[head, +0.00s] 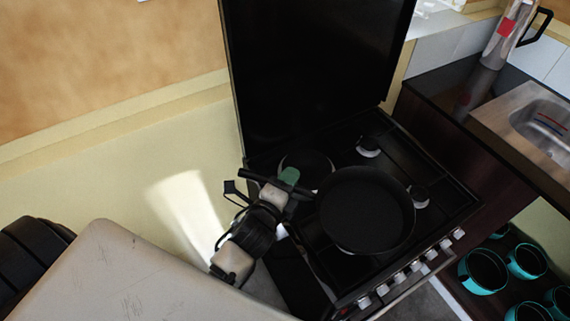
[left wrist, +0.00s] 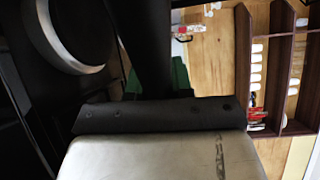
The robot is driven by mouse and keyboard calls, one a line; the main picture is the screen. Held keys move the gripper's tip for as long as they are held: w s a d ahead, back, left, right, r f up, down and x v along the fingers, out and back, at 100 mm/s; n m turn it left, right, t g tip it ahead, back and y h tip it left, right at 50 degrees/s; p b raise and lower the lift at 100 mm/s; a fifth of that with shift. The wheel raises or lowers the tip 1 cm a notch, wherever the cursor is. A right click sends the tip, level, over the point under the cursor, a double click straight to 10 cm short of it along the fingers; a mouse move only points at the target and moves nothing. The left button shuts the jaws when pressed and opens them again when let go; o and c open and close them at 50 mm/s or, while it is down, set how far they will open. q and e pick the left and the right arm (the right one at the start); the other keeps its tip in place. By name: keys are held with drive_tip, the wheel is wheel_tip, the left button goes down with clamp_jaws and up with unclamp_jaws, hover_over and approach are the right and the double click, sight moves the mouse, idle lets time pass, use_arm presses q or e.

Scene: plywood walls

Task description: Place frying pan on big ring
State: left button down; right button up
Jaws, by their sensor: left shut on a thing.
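The black frying pan (head: 365,212) is over the front part of the black stove top (head: 440,205), its open side up. I cannot tell whether it touches the stove. My left gripper (head: 288,178), with green finger pads, is shut on the pan's handle at the pan's left. The dark handle (left wrist: 147,45) also runs up between the fingers in the left wrist view. A large round burner ring (head: 305,162) lies behind the gripper, partly hidden. Smaller burners are at the back (head: 368,147) and right (head: 419,196). Whatever lies under the pan is hidden. My right gripper is not in view.
The raised black stove lid (head: 315,70) stands behind the burners. Knobs (head: 415,265) line the front edge. To the right are a counter with a steel sink (head: 540,125) and a metal jug (head: 505,40), with teal pots (head: 483,270) below.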

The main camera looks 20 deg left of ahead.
use_arm(q)
wheel_tip(320, 180, down, 7)
drive_tip(key=b, duration=0.7)
drive_tip(key=shift+w+r, duration=0.15)
drive_tip(key=shift+w, duration=0.15)
drive_tip(key=shift+d, duration=0.1)
